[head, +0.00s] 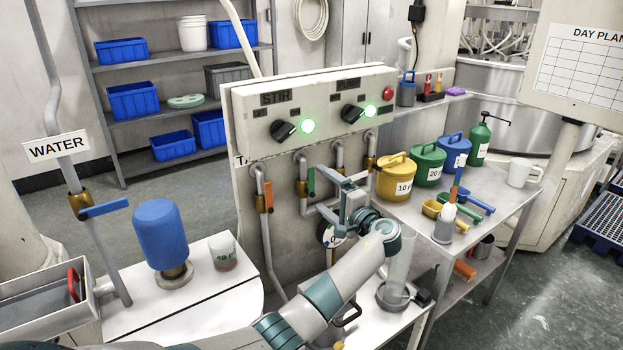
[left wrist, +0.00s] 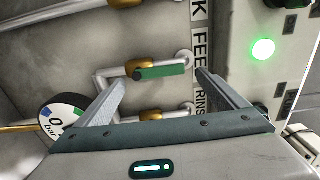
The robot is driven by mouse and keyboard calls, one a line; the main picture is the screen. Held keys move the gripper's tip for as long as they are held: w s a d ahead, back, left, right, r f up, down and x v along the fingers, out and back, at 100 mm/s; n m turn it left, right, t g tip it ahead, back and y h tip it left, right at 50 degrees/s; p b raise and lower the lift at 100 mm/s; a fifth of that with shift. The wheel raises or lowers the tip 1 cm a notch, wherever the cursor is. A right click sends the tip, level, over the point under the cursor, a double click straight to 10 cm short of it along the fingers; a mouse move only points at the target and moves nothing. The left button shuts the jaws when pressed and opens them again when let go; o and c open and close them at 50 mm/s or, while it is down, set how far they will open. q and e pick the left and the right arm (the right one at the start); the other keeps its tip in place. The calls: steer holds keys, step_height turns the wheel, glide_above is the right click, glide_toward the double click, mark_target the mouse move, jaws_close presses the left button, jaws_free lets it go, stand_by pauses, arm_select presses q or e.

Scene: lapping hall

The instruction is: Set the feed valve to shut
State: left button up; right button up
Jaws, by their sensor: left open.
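The feed valve has a green lever (head: 311,182) on a gold body, on a pipe of the panel below the STIR box. In the head view the lever stands upright, along its pipe. In the left wrist view the green lever (left wrist: 162,72) lies beside the FEED label (left wrist: 200,55). My left gripper (head: 322,189) is open and empty in front of the panel, close to the lever. In the left wrist view, the lever shows between the two spread fingers (left wrist: 160,80), with a gap at each end; no contact shows. My right gripper is not in view.
An orange lever (head: 268,195) hangs on the pipe to the left. The rinse valve (left wrist: 150,114) is beside the feed valve. A round gauge (left wrist: 62,118) is near the fingers. A control box (head: 310,105) with lit green buttons juts out above. A yellow can (head: 396,180) stands right.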

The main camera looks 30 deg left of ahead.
mark_target(312, 183)
arm_select(q)
steer(key=shift+p+x, duration=0.65)
steer(key=shift+x, duration=2.55)
steer(key=c, duration=1.5)
